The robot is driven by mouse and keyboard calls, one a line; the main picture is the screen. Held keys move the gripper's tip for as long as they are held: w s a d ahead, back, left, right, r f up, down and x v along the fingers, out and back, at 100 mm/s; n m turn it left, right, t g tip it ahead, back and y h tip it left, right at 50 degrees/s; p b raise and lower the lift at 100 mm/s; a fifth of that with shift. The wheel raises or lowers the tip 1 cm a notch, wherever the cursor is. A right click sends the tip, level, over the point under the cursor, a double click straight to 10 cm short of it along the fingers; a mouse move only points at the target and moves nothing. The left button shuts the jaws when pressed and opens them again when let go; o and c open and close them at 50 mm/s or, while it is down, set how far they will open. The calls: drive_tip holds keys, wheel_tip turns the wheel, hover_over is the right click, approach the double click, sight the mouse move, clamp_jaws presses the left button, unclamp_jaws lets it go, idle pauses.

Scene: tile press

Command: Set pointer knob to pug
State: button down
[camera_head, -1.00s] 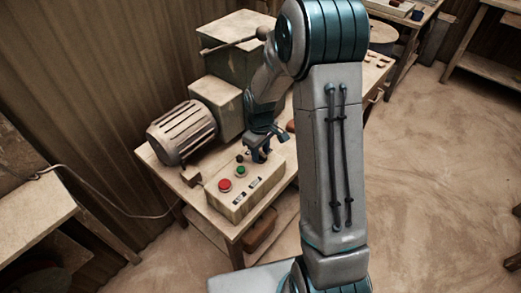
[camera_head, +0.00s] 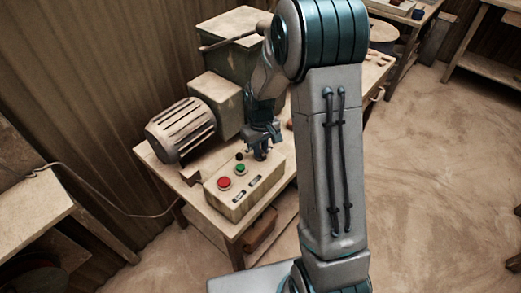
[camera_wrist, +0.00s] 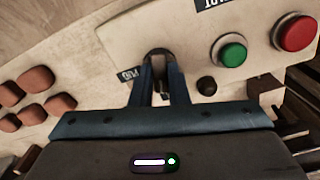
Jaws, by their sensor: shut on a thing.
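The control box (camera_head: 232,206) sits on the front of the machine table. My gripper (camera_head: 258,150) reaches down onto the far part of its top. In the wrist view, my gripper (camera_wrist: 159,72) is shut on the dark pointer knob (camera_wrist: 158,53), which shows only in part between the fingertips. A dark label reading PUG (camera_wrist: 130,73) lies just left of the fingers. The knob's pointing direction is hidden by the fingers.
A green button (camera_wrist: 232,55), a red button (camera_wrist: 295,33) and a small black knob (camera_wrist: 207,86) stand on the box right of my fingers. Several reddish-brown blocks (camera_wrist: 38,78) lie at left. A ribbed motor (camera_head: 181,130) stands behind the box.

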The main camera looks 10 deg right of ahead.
drive_tip(key=m+b, duration=0.1)
drive_tip(key=m, duration=0.2)
drive_tip(key=shift+m, duration=0.4)
drive_tip(key=m, duration=0.3)
drive_tip(key=shift+m+b, duration=0.3)
drive_tip(key=shift+b, duration=0.1)
drive_tip(key=m, duration=0.3)
drive_tip(key=shift+m, duration=2.1)
drive_tip(key=c, duration=1.4)
unclamp_jaws()
wheel_tip(320, 180, up, 14)
drive_tip(key=shift+p, duration=0.3)
